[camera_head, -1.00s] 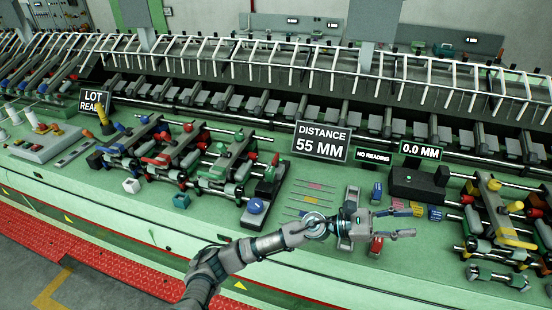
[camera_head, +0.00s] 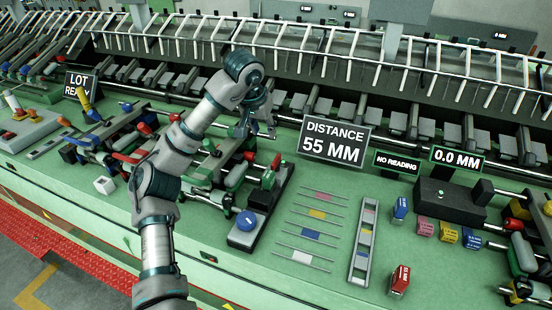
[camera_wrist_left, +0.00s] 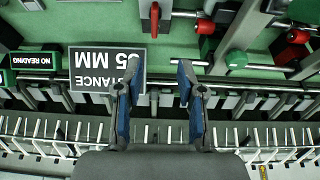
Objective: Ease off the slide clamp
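My left gripper (camera_head: 256,130) hangs in the air over the back of the bench, behind the clamp fixtures and left of the distance sign. In the left wrist view its two blue-padded fingers (camera_wrist_left: 156,82) are apart with nothing between them. A clamp fixture with rails, red and green handles (camera_head: 268,178) and a black block with a blue knob (camera_head: 246,222) stands in front of the gripper. My left arm hides part of this fixture and the ones to its left. I cannot tell which part is the slide clamp. My right gripper is out of view.
The distance sign (camera_head: 335,141) reads 55 MM. Thin rods with coloured tags (camera_head: 317,213), a narrow metal rack (camera_head: 362,240) and small coloured blocks (camera_head: 447,232) lie to the right. A long machine with white bars (camera_head: 330,70) runs behind.

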